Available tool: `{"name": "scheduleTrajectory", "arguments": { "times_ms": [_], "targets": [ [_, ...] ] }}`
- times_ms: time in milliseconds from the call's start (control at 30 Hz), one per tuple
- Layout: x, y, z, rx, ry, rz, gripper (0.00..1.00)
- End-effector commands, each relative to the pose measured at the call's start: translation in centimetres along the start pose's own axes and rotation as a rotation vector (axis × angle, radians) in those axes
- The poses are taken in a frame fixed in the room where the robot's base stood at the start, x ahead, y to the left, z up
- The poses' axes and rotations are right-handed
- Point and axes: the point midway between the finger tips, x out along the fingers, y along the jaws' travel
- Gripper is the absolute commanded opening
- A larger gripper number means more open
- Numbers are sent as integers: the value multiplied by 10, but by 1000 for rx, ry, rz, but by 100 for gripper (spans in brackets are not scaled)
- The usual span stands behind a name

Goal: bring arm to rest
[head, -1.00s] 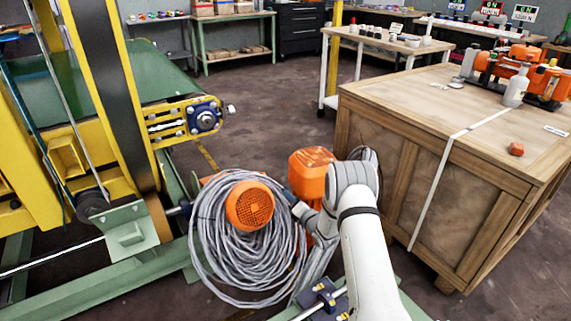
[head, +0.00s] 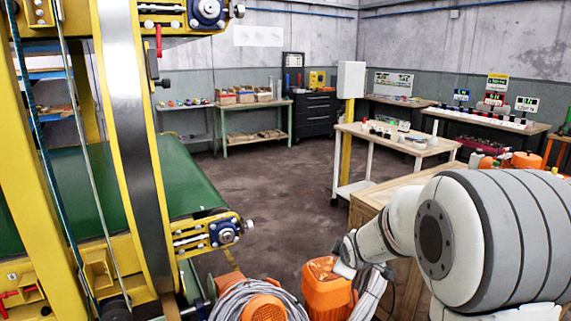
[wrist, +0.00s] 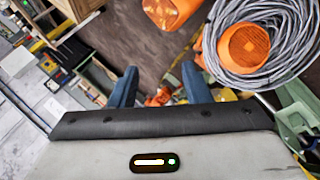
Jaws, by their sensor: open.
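My arm (head: 470,235) is folded at the lower right of the head view, its large white joint close to the camera. Beyond the fingers are the dark floor and orange machine parts.
An orange motor (head: 327,290) and a coil of grey cable (head: 235,300) lie below and left of my arm. A wooden crate (head: 375,200) stands behind it. A yellow belt machine (head: 150,150) fills the left. Open floor (head: 285,200) lies between.

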Motion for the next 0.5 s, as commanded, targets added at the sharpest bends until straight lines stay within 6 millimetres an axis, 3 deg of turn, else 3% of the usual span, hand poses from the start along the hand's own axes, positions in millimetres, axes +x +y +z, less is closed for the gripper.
{"name": "scheduleTrajectory", "arguments": {
  "times_ms": [33, 200, 400, 500],
  "targets": [
    [-41, 8, -2, 82, -30, -24, 43],
    [-140, -8, 12, 388, -160, -129, 43],
    [-249, -44, 29, 731, -331, -232, 43],
    [-290, -62, 36, 864, -407, -270, 43]
  ]
}}
